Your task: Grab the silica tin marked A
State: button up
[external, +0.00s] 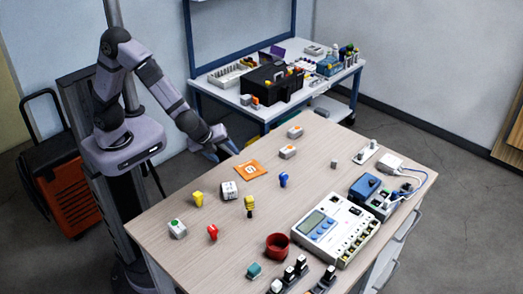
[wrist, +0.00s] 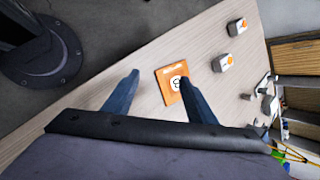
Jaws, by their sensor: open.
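No letter A is legible in either view, so I cannot tell which thing is the silica tin marked A. A flat orange square with a white emblem (external: 250,170) lies on the wooden table; it also shows in the wrist view (wrist: 168,90), partly behind a finger. A white block with dark markings (external: 229,190) sits beside it in the external view. A small grey cylinder (external: 334,163) stands farther right. My gripper (external: 229,152) is open and empty above the table's back left edge. In the wrist view its two blue fingers (wrist: 160,76) are spread apart.
Two white-and-orange blocks (external: 288,152) (external: 295,132) sit near the back edge. Yellow, red and blue pieces, a red cup (external: 278,247) and a meter box (external: 333,232) occupy the front and right. Bare tabletop separates them. A cluttered side bench (external: 225,97) stands behind.

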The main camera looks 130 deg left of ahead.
aim_at(293, 131)
jog(key=w+a+f+m+y+b, duration=0.1)
jog(key=a+m+y, duration=0.1)
jog(key=a, duration=0.7)
jog(key=w+a+f+m+y+b, duration=0.1)
jog(key=a+m, duration=0.4)
jog(key=a, duration=0.5)
jog(key=a+f+m+t+y+b, duration=0.1)
jog(key=a+f+m+y+b, duration=0.1)
jog(key=a, duration=0.7)
jog(key=shift+w+a+m+y+b, duration=0.2)
jog(key=shift+m+y+b, duration=0.1)
jog(key=shift+m+y, duration=0.2)
jog(key=shift+w+a+m+y+b, duration=0.2)
jog(key=shift+m+y+b, duration=0.05)
jog(key=shift+m+y, duration=0.25)
jog(key=shift+f+p+x, duration=0.15)
jog(key=shift+p+x, duration=0.4)
jog(key=shift+x, duration=1.25)
jog(key=shift+f+p+x, duration=0.1)
jog(key=shift+p+x, duration=0.4)
jog(key=shift+x, duration=1.25)
jog(key=shift+d, duration=0.1)
jog(key=c, duration=1.2)
